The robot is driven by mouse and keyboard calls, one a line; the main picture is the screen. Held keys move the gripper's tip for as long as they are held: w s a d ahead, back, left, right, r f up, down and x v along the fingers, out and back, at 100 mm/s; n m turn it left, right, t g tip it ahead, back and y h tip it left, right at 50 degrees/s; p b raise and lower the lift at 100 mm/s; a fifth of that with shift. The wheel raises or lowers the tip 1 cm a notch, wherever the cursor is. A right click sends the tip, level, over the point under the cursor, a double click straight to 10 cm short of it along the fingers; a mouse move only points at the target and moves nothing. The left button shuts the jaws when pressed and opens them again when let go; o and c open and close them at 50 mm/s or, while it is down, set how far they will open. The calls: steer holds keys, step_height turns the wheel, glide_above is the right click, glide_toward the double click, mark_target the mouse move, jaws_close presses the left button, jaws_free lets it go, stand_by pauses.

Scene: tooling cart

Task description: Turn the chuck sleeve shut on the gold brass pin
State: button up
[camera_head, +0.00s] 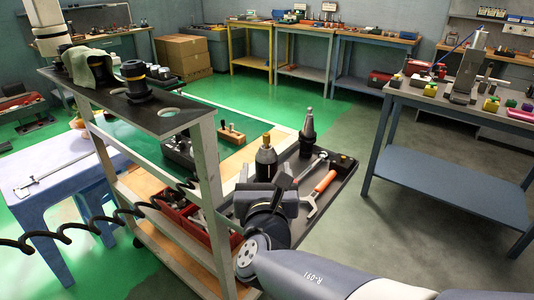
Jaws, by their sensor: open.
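A dark drill chuck (266,161) stands upright on the cart's black tray, with a gold brass pin (266,139) showing at its top. My gripper (266,176) is low in front of the chuck, its grey fingers spread to the left and right of the chuck in the picture. The gripper's body hides the chuck's lower part. I cannot tell whether the fingers touch the sleeve.
A tapered tool holder (308,128) stands behind the chuck. An orange-handled hammer (320,190) and a wrench (313,165) lie to the right on the black tray (343,181). A cart upright (206,165) rises close on the left. Open floor lies right of the tray.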

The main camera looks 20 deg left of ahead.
mark_target(272, 157)
steer(key=x, duration=0.6)
steer(key=shift+w, duration=0.3)
steer(key=c, duration=1)
steer(key=shift+m+h+p, duration=0.4)
steer(key=shift+h+p, duration=0.1)
steer(key=shift+h, duration=0.1)
steer(key=m+h+p, duration=0.1)
steer(key=h, duration=0.1)
steer(key=m+h+p, duration=0.1)
steer(key=h, duration=0.1)
steer(key=shift+d+r+m+t, duration=0.1)
steer(key=shift+d+m+t, duration=0.05)
steer(key=shift+m+t, duration=0.2)
steer(key=m+h+p, duration=0.1)
steer(key=h, duration=0.1)
steer(key=m+g+h+p, duration=0.1)
steer(key=m+h, duration=0.1)
steer(key=h, duration=0.1)
steer(key=d+m+g+h+p, duration=0.1)
steer(key=m+h+p, duration=0.1)
steer(key=h, duration=0.1)
steer(key=shift+s+m+g, duration=0.1)
steer(key=shift+m+g, duration=0.15)
steer(key=shift+h, duration=0.3)
